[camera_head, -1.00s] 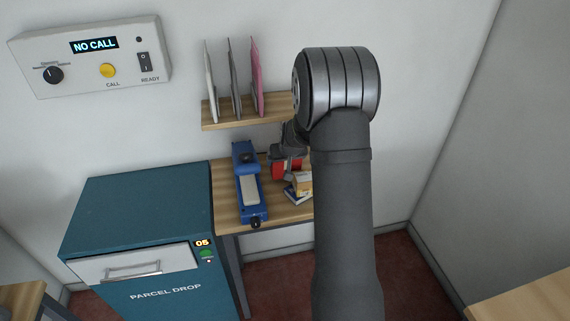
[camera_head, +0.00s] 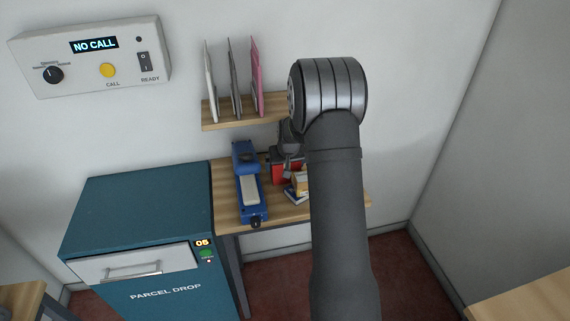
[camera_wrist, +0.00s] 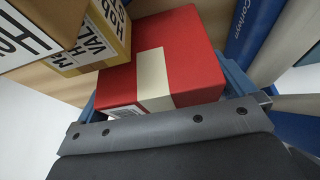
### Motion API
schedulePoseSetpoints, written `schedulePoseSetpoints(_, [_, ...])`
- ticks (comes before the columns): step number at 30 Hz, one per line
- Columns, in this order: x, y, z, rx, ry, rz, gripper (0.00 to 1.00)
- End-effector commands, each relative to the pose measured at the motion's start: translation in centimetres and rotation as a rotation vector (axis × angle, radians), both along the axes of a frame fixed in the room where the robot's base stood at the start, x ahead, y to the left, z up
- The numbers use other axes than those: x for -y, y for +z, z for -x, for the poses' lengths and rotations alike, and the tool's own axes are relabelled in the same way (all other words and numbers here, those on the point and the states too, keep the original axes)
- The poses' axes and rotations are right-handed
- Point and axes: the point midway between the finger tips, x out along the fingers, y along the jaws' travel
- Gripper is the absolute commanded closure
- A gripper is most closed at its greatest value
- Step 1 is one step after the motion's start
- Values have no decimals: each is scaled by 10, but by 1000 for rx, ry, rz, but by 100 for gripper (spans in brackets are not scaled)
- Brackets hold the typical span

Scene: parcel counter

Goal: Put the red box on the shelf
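The red box (camera_head: 281,176) is on or just above the wooden counter, right of the blue tool; my gripper (camera_head: 286,162) is over it and hides part of it. In the wrist view the red box (camera_wrist: 190,55), with a cream tape strip and a white label, fills the middle, close to my gripper (camera_wrist: 165,98). Blue parts like finger pads show at both sides of the box. I cannot tell whether they grip it. The wooden shelf (camera_head: 215,122) is on the back wall above the counter, its right end hidden by my arm.
Upright envelopes (camera_head: 236,85) stand in dividers on the shelf. A blue tool (camera_head: 247,190) lies on the counter (camera_head: 228,215). A yellow box (camera_head: 299,181) sits right beside the red box; the yellow box (camera_wrist: 105,30) also shows in the wrist view. A teal parcel drop cabinet (camera_head: 140,210) stands left.

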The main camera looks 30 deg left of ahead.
Motion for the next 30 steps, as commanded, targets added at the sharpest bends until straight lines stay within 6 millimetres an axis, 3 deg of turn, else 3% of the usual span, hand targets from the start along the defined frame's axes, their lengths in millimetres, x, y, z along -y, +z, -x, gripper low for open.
schedulePoseSetpoints(10, [3, 13, 2, 1, 0, -1, 0])
schedulePoseSetpoints(24, [26, 92, 25, 3, 1, -1, 0])
schedulePoseSetpoints(30, [31, 110, 31, 1, 0, -1, 0])
